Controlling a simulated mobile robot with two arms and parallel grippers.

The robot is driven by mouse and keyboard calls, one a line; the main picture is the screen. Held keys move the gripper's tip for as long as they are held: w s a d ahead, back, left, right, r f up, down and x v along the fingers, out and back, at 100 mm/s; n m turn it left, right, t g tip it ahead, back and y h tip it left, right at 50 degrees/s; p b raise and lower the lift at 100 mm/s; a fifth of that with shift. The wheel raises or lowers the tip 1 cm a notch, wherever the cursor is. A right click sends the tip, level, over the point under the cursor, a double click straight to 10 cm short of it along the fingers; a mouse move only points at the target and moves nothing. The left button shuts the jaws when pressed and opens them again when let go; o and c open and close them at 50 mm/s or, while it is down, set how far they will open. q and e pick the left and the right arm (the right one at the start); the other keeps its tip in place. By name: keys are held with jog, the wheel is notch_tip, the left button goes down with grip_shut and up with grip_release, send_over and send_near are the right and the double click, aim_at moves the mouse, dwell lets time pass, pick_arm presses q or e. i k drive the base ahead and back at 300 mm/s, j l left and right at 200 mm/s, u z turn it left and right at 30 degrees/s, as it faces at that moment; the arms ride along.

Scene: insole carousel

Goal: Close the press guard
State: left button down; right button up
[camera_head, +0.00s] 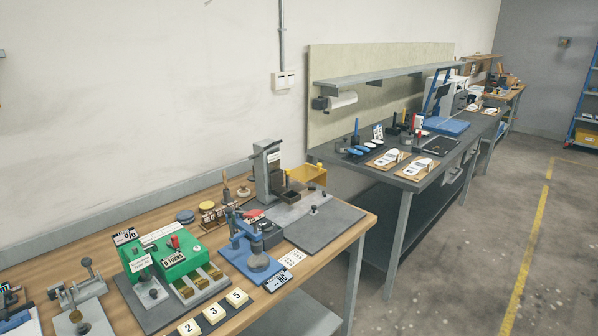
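Neither of my grippers is in view. I cannot tell for certain which device is the press with the guard. A grey upright machine (268,172) with a white label stands at the back of the near bench, with a yellow bracket-like part (309,175) behind it to the right. A small blue hand press (238,246) stands in front of it. On the second bench, a white machine (452,91) stands behind a blue slab (446,126), with a slanted blue bar (432,94). No guard shows clearly enough to tell open from shut.
White insole shapes on boards (418,170) lie on the second bench. Open floor (460,270) with a yellow line is at the right.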

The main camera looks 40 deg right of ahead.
aim_at(305, 173)
jog(key=z, duration=1.45)
jog(key=i+l+u, duration=0.2)
jog(key=u, duration=0.3)
jog(key=i+l+u, duration=0.15)
jog(key=u, duration=0.35)
jog(key=i+l, duration=0.15)
jog(key=l, duration=0.35)
jog(key=i+l+u, duration=0.15)
jog(key=l, duration=0.35)
jog(key=i+l, duration=0.15)
jog(key=l, duration=0.3)
jog(key=i+l+u, duration=0.15)
jog(key=l, duration=0.9)
jog(key=i+l+u, duration=0.15)
jog(key=l, duration=0.35)
